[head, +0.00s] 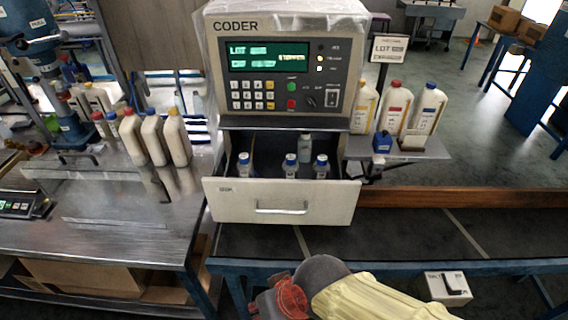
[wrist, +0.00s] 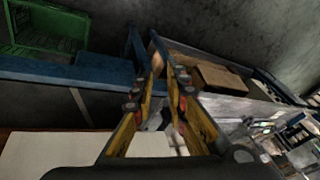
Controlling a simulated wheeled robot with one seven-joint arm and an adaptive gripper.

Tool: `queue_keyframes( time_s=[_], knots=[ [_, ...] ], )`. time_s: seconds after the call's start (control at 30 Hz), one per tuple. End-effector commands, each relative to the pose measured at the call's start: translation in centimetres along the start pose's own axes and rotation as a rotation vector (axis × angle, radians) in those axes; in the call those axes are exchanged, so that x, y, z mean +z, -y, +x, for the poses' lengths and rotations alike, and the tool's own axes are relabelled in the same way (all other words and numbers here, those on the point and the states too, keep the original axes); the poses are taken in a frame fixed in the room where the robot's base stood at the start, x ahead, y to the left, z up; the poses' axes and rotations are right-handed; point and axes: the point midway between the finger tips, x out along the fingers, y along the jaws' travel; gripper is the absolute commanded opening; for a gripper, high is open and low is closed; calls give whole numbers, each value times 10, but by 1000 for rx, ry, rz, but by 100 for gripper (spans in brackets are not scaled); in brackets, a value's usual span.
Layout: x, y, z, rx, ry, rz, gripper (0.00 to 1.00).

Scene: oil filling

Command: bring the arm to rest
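My arm (head: 355,295) shows at the bottom of the head view, in front of the blue-framed bench and apart from the coder. Its gripper is not clearly visible there. In the wrist view my gripper (wrist: 165,80) has two yellow-and-black fingers with a narrow gap between the tips. I see nothing held between them. The coder (head: 285,65) stands behind, with its drawer (head: 330,203) pulled out. Several small blue-capped bottles (head: 291,166) stand upright in the drawer, with a grey bottle (head: 305,148) behind them.
Cream jugs (head: 153,138) stand on the metal table (head: 110,215) at left. Large white bottles (head: 394,108) stand on a shelf at right. A small white box (head: 448,287) is at lower right. The wrist view shows a green crate (wrist: 45,35) and cardboard boxes (wrist: 222,78).

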Motion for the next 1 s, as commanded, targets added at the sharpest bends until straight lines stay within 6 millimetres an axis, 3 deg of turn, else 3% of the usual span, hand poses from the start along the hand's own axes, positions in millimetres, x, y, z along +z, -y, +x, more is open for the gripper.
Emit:
queue_keyframes(
  time_s=[0.03,0.2,0.4,0.5,0.7,1.0],
  knots=[
    [-2,-22,-19,41,1,-14,15],
    [3,-87,-76,182,4,-15,15],
    [-4,-147,-140,322,-112,114,15],
    [-6,-166,-163,359,-175,191,15],
    [-1,-189,-182,402,-219,287,15],
    [0,-193,-184,409,-222,306,15]
  ],
)
